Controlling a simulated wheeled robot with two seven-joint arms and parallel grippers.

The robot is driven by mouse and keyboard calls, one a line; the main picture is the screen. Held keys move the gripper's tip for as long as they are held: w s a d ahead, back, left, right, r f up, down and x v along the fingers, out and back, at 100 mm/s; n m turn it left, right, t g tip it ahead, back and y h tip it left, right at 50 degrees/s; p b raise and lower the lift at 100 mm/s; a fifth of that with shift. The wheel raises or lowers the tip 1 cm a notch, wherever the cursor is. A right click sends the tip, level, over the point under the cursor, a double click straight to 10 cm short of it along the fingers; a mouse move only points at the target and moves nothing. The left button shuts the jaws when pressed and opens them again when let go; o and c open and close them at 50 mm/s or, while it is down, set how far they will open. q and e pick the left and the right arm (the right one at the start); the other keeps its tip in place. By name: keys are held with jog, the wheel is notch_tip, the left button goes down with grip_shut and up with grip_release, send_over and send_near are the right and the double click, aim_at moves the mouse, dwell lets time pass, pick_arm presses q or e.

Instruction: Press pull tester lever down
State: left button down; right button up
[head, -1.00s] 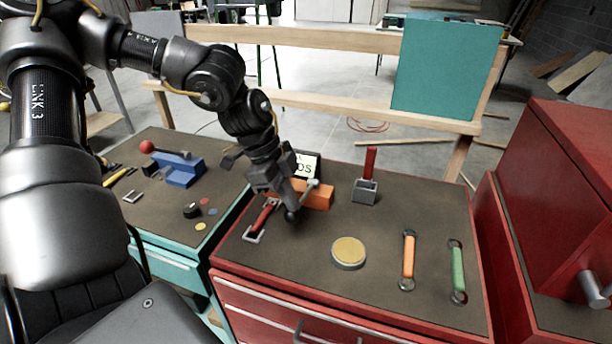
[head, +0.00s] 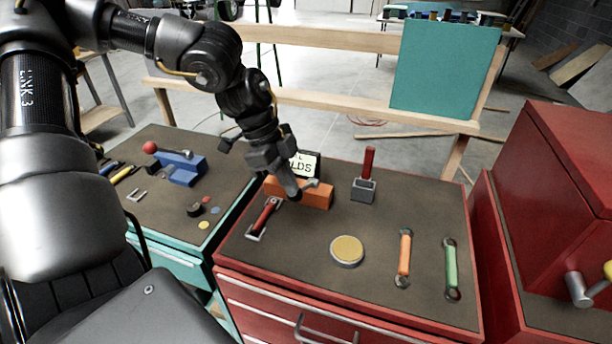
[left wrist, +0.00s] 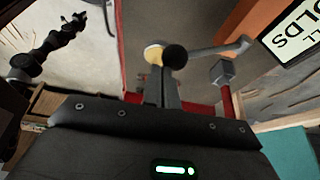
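The pull tester is an orange block (head: 318,196) at the back of the red cabinet top. Its grey lever (head: 313,183) has a black knob (left wrist: 175,56), seen with the lever's arm in the left wrist view. My left gripper (head: 293,190) points down at the knob end, its fingers close together and seemingly shut. The fingertips (left wrist: 163,72) are right beside the knob; whether they touch it is unclear. The gripper hides part of the lever in the head view. My right gripper (left wrist: 75,21) is small in the left wrist view, away from the tester.
A lettered sign (head: 306,165) stands behind the block. A red-handled tool (head: 264,217), yellow-topped disc (head: 347,249), grey block with red handle (head: 364,188), orange wrench (head: 404,258) and green wrench (head: 451,270) share the cabinet top. A red box (head: 570,150) rises at right.

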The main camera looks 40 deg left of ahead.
pick_arm(q)
notch_tip(320, 180, up, 8)
jog(key=p, duration=0.4)
jog(key=shift+p, duration=0.35)
